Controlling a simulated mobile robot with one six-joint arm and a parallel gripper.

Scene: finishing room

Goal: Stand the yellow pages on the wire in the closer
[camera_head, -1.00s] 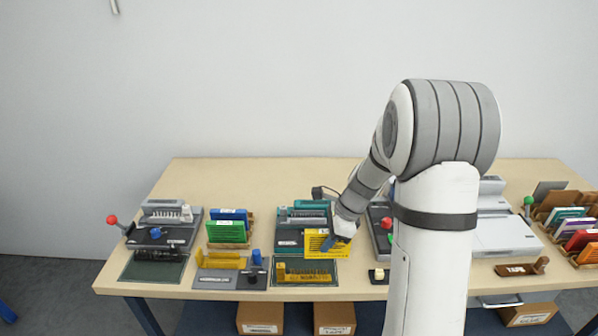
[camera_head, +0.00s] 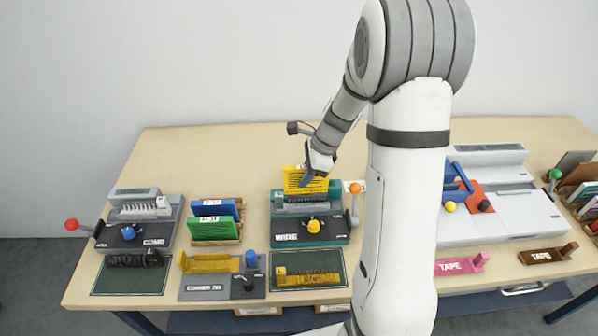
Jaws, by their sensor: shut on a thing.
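The yellow pages (camera_head: 296,181) are upright in my gripper (camera_head: 314,172), which is shut on them from above and behind. They are at the back of the teal closer (camera_head: 329,234), labelled WIRE. Their lower edge is close above a dark toothed row (camera_head: 305,199) on the closer; I cannot tell whether it touches or whether a wire lies there. The closer has a yellow knob (camera_head: 313,227) in front and an orange-knobbed lever (camera_head: 355,188) on its right side.
A grey COMB machine (camera_head: 172,232) and a rack (camera_head: 240,228) with blue and green pages stand left. In front are a grey corner tool (camera_head: 240,288) and a dark mat (camera_head: 338,287) with yellow strips. My arm hides the table right of the closer.

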